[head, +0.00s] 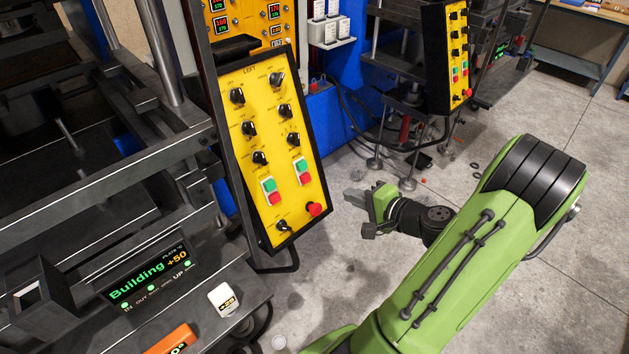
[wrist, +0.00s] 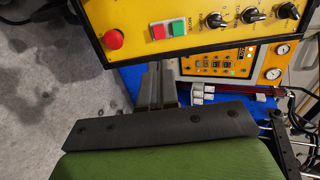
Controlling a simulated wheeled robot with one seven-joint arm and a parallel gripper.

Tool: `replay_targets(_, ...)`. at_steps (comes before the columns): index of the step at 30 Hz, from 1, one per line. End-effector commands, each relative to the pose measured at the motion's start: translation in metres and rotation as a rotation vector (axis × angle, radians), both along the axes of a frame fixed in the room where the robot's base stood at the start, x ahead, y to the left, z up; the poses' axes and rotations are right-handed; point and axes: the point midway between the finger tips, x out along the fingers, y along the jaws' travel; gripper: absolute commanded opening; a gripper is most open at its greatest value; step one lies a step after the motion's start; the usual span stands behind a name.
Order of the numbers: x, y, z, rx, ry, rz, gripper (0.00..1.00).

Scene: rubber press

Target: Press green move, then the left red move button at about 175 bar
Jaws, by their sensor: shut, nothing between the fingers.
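The yellow control panel (head: 275,130) marked LEFT stands left of my gripper in the head view. It has a left pair of a green button (head: 268,185) over a red button (head: 274,199), and a right pair of a green button (head: 299,164) over a red button (head: 305,178). My gripper (head: 350,197) is shut and empty, apart from the panel on its right side. In the wrist view the shut fingers (wrist: 158,80) lie below the panel edge, with one red button (wrist: 158,32) and one green button (wrist: 178,28) above them.
A red mushroom button (head: 314,209) sits at the panel's lower right. A display (head: 150,280) reads "Building +50". Two round gauges (wrist: 280,48) show on the yellow cabinet, too small to read. A second yellow panel (head: 458,55) stands behind. Open floor lies around my arm.

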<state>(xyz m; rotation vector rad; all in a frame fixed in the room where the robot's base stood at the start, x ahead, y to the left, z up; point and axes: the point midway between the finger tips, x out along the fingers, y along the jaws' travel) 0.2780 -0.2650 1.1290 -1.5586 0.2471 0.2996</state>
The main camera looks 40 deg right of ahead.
Motion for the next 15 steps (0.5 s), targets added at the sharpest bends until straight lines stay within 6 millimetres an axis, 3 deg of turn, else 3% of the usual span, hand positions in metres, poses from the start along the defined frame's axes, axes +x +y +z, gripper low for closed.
replay_targets(5, 0.020, 0.003, -0.007, 0.002, -0.001, 0.008, 0.00)
replay_targets(15, 0.091, 0.005, -0.032, 0.001, 0.000, 0.008, 0.00)
